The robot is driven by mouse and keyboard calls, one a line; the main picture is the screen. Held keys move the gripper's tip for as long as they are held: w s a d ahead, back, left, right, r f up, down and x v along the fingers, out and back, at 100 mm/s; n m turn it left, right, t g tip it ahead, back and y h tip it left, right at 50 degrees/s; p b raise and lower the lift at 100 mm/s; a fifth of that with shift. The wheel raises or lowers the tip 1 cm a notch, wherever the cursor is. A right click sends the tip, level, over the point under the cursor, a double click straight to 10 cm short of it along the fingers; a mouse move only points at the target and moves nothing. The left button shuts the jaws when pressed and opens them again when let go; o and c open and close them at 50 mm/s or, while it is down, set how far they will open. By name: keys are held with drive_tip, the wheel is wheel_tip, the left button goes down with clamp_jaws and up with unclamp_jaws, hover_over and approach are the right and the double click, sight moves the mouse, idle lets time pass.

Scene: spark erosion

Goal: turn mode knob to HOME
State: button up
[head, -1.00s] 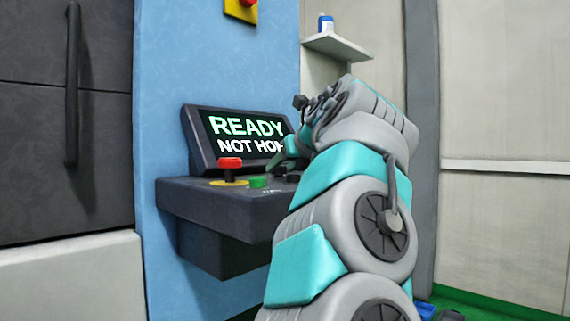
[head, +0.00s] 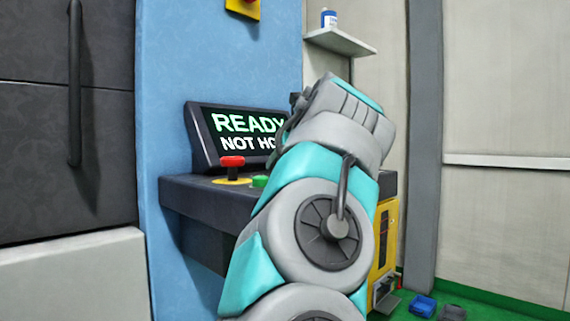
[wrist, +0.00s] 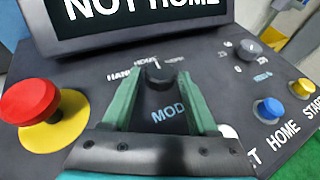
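The mode knob (wrist: 158,75) is a black dial on the dark console, with a white mark pointing toward the screen. "HAND" is printed to its left, two small blurred labels stand above and to its right, and "MOD" shows below it. My gripper (wrist: 160,78) is open in the wrist view, its two green fingertips on either side of the knob. A gap seems to show at each side; contact cannot be told. In the head view my arm hides the knob and fingers. The screen (head: 238,135) reads READY, NOT HOME.
A red mushroom button (wrist: 30,100) on a yellow base stands left of my gripper. To the right are a grey dial (wrist: 247,48), a blue button (wrist: 268,110) and a yellow button (wrist: 302,88). A small shelf (head: 340,42) holds a bottle behind my arm.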

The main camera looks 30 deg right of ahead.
drive_tip(key=shift+o, duration=1.4)
drive_tip(key=v, duration=0.7)
drive_tip(key=shift+s, duration=0.4)
drive_tip(key=shift+r, duration=0.1)
